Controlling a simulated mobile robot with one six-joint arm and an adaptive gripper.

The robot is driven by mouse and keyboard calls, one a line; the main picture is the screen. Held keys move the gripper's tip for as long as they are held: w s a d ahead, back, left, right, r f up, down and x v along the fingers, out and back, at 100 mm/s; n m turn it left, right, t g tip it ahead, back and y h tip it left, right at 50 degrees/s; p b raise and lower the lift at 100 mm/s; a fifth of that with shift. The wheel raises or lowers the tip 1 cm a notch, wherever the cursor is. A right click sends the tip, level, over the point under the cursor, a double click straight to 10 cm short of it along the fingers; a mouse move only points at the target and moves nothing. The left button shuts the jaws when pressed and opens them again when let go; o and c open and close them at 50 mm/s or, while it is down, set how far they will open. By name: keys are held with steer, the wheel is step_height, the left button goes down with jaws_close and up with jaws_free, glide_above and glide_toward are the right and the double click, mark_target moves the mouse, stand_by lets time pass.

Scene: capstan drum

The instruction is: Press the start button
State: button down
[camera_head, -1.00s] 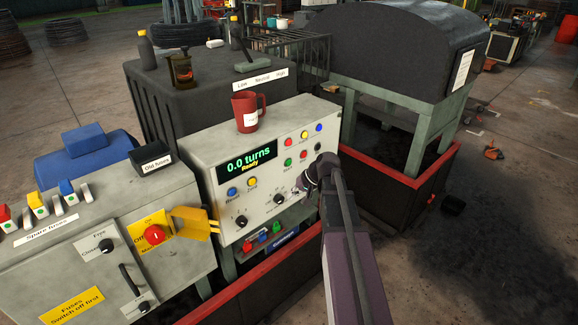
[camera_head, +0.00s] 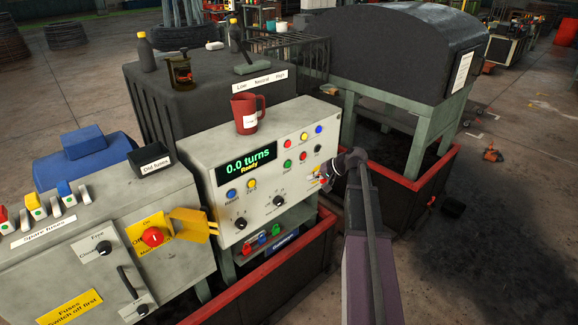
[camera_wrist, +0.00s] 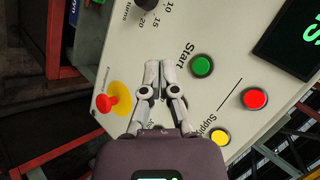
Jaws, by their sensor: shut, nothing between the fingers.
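The green start button (camera_head: 287,163) is at the left of the lower button row on the pale control panel (camera_head: 205,155). In the wrist view the green button (camera_wrist: 201,66), beside the word "Start", shows clear and uncovered. My gripper (camera_wrist: 156,68) is shut and empty, its fingertips apart from the button, to its left in that view. In the head view my gripper (camera_head: 327,173) is in front of the panel's right side, to the right of the button. The display (camera_head: 248,164) reads "0.0 turns" and "Ready".
A red emergency stop on a yellow base (camera_wrist: 118,98) is left of my fingertips in the wrist view. Red (camera_wrist: 255,98) and yellow (camera_wrist: 219,137) buttons lie beyond the green one. A red mug (camera_head: 244,112) stands on top of the panel. A red-edged barrier (camera_head: 400,178) is to the right.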

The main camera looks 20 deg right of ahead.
mark_target(288, 165)
steer(key=w+a, duration=0.1)
steer(key=w, duration=0.1)
steer(key=w+a, duration=0.1)
steer(key=w, duration=0.2)
steer(key=w+a, duration=0.1)
steer(key=w, duration=0.2)
stand_by(0.4)
